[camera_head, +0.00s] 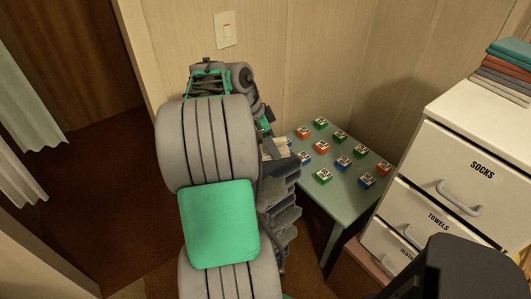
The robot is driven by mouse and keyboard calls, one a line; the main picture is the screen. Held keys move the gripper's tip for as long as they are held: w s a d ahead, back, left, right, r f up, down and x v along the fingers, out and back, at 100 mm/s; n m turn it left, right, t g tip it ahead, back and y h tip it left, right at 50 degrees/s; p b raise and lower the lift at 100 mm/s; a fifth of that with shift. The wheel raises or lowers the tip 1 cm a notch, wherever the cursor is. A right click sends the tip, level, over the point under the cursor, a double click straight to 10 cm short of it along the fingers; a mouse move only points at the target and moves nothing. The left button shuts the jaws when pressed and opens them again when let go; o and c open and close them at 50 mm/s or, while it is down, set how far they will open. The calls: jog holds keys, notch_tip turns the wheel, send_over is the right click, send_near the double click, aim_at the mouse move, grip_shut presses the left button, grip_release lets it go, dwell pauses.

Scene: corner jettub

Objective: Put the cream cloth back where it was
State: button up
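A small cream, layered patch (276,148) shows at the left edge of the low green table, beside my arm. It looks like folded cloth, but most of it is hidden and I cannot be sure it is the cream cloth. My arm fills the middle of the view and hides what lies behind it. Dark grey parts of my arm's end lie just below the patch. My gripper's fingertips cannot be made out, so I cannot tell whether they hold the patch.
Several lettered blocks (343,162) stand on the green table (345,205). A white chest of drawers (435,165) labelled SOCKS and TOWELS stands at right, with a stack of folded cloths (505,68) on top. Pale curtains (25,110) hang at left. Dark floor (85,190) is open at left.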

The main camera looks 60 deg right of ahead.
jog(key=w+d+f, duration=0.1)
jog(key=f, duration=0.1)
jog(key=w+d+f, duration=0.1)
jog(key=d+f, duration=0.1)
jog(key=w+d+f, duration=0.2)
jog(key=shift+w+f, duration=0.1)
jog(key=shift+f, duration=0.15)
jog(key=shift+w+f, duration=0.1)
jog(key=shift+f, duration=1.7)
jog(key=o, duration=1.3)
jog(key=shift+r, duration=0.15)
